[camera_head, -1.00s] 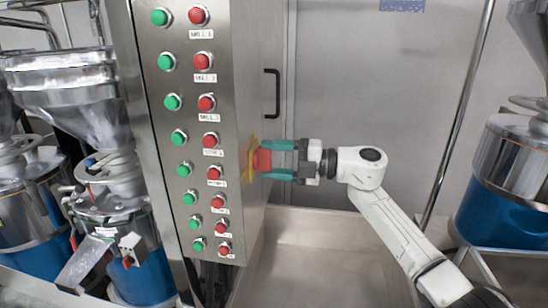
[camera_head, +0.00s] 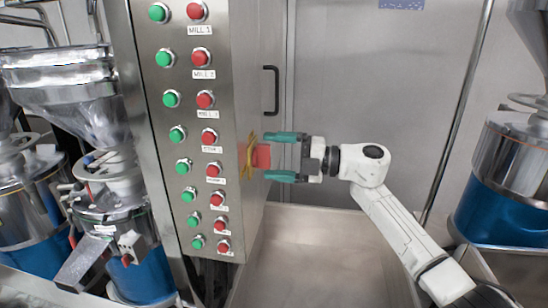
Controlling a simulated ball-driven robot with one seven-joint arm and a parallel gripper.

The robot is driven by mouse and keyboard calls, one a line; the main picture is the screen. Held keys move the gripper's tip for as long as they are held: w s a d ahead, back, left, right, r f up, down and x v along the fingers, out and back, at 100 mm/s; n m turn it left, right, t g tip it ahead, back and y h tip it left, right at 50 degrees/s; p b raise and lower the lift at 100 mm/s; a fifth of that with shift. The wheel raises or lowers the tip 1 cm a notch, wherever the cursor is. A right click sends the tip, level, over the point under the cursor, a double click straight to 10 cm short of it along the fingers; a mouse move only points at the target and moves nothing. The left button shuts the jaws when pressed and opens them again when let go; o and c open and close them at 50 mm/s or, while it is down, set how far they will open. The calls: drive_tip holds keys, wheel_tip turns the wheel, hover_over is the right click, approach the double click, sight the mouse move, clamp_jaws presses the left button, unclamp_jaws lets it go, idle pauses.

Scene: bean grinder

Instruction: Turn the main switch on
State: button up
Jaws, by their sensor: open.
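The main switch is a red knob (camera_head: 262,157) on a yellow plate (camera_head: 248,157), on the right side face of the steel control cabinet (camera_head: 252,80). My gripper (camera_head: 269,157) has teal fingers spread open, one above and one below the red knob at its right end. The fingertips reach the knob's right part in the picture. I cannot tell whether they touch it. The knob's exact turn position is not clear from this angle.
Green buttons (camera_head: 165,58) and red buttons (camera_head: 201,58) with labels line the cabinet's front. A black handle (camera_head: 271,90) is above my gripper. Steel mills with blue bases stand at left (camera_head: 150,280) and right (camera_head: 500,218). A steel tray (camera_head: 290,270) lies below.

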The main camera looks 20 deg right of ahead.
drive_tip(key=b+v, duration=0.3)
drive_tip(key=v, duration=0.7)
